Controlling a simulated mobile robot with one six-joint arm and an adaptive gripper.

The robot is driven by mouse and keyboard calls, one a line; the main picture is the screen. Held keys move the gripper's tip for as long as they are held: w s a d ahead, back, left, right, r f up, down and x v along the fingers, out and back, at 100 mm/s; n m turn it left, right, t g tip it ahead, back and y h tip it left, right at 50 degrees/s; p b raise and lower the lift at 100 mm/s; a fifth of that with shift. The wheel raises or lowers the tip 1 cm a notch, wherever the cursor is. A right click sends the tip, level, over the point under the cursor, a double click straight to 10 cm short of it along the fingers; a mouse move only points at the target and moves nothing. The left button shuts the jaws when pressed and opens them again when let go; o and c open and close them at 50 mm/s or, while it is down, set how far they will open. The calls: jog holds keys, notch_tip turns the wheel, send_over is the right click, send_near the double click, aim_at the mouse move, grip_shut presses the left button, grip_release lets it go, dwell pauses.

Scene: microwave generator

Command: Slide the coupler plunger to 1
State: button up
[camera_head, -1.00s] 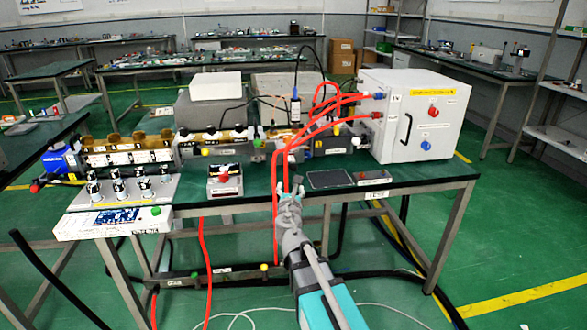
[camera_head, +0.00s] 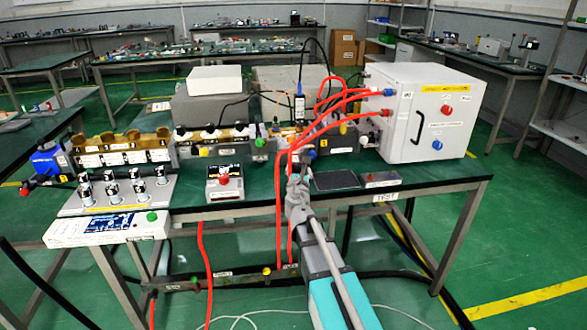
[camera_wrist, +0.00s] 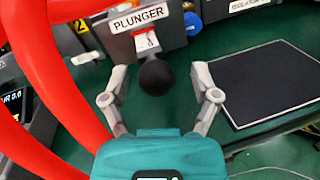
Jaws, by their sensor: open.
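The coupler plunger shows in the wrist view as a dark round knob (camera_wrist: 157,77) below a plate labelled "PLUNGER" (camera_wrist: 139,20). A small white scale with a red mark (camera_wrist: 146,41) sits just above the knob; its reading is too small to tell. My gripper (camera_wrist: 163,84) is open, with one finger on each side of the knob in the picture. I cannot tell whether either finger touches it. In the head view my gripper (camera_head: 297,180) is at the front edge of the bench, and the arm hides the knob there.
Thick red hoses (camera_wrist: 58,75) pass close on the left of my gripper. A flat black pad (camera_wrist: 266,82) lies on the bench at right. A white cabinet (camera_head: 420,112) stands at the bench's right end. A small box with a red button (camera_head: 224,182) is left of my gripper.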

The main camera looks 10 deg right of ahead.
jog(key=shift+w+d, duration=0.15)
jog(key=shift+c, duration=0.5)
jog(key=shift+a, duration=0.25)
grip_shut()
jog(key=shift+a+x, duration=0.25)
jog(key=shift+x, duration=0.75)
jog(key=shift+o, duration=0.5)
grip_release()
